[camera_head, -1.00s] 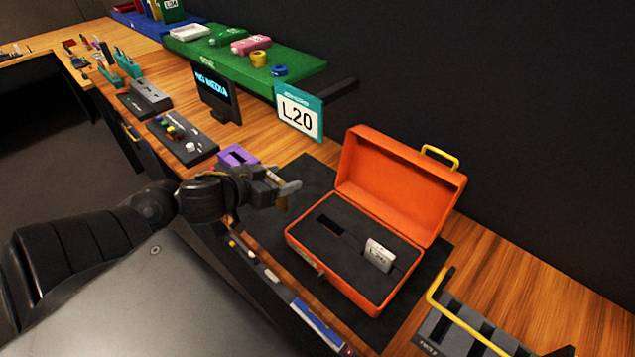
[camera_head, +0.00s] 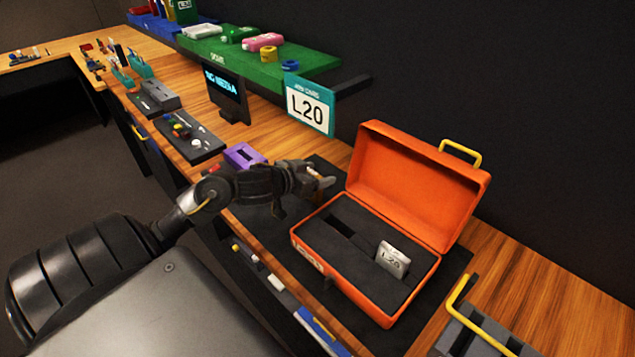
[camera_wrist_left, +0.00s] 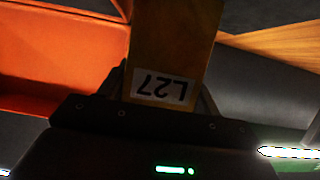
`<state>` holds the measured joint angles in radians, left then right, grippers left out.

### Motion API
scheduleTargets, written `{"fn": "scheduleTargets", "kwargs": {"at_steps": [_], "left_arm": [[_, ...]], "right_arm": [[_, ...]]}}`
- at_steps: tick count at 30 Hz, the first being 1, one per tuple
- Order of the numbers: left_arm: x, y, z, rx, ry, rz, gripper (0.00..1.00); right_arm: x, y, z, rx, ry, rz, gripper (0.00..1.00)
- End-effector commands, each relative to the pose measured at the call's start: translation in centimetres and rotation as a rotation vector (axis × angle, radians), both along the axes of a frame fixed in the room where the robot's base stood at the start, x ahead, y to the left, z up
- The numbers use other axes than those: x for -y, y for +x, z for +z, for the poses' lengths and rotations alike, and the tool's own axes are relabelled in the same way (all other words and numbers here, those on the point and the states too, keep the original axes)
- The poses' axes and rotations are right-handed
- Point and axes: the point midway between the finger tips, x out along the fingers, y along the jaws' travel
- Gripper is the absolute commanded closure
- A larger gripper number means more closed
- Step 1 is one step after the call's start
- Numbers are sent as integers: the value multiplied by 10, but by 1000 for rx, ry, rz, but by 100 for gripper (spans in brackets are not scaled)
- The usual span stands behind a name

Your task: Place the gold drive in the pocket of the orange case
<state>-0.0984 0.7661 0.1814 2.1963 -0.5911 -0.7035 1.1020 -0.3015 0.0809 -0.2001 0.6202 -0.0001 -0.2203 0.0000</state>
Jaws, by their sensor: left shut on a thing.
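The orange case (camera_head: 358,293) stands open on a dark mat, its lid (camera_head: 415,188) raised at the back. Its dark insert has an empty slot-like pocket (camera_head: 341,223) and a grey drive labelled L20 (camera_head: 392,259) standing in it. My left gripper (camera_head: 318,178) is just left of the case, near its back left corner. It is shut on the gold drive, which fills the middle of the wrist view (camera_wrist_left: 174,45) with an upside-down L27 label. In the head view the drive is mostly hidden by the fingers. My right gripper is not in view.
A purple block (camera_head: 243,155) sits left of my gripper. A grey rack with a yellow handle (camera_head: 459,293) stands at right. Bare wood lies right of the case.

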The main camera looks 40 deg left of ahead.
Motion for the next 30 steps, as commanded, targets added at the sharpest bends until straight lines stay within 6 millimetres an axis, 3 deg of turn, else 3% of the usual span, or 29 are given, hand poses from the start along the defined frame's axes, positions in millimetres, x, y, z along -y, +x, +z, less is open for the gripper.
{"fn": "scheduleTargets", "kwargs": {"at_steps": [6,19,20,21,25,30], "left_arm": [[0,5,-32,-2,-5,1,63],[0,5,-39,0,-1,0,63],[0,5,-39,0,-1,0,35],[0,4,-39,0,0,0,30],[0,5,-39,0,0,0,15],[0,4,-38,0,0,0,15]], "right_arm": [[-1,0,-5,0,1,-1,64],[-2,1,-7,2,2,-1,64],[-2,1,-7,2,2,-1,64],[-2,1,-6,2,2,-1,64],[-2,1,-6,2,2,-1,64],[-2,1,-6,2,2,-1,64]]}}
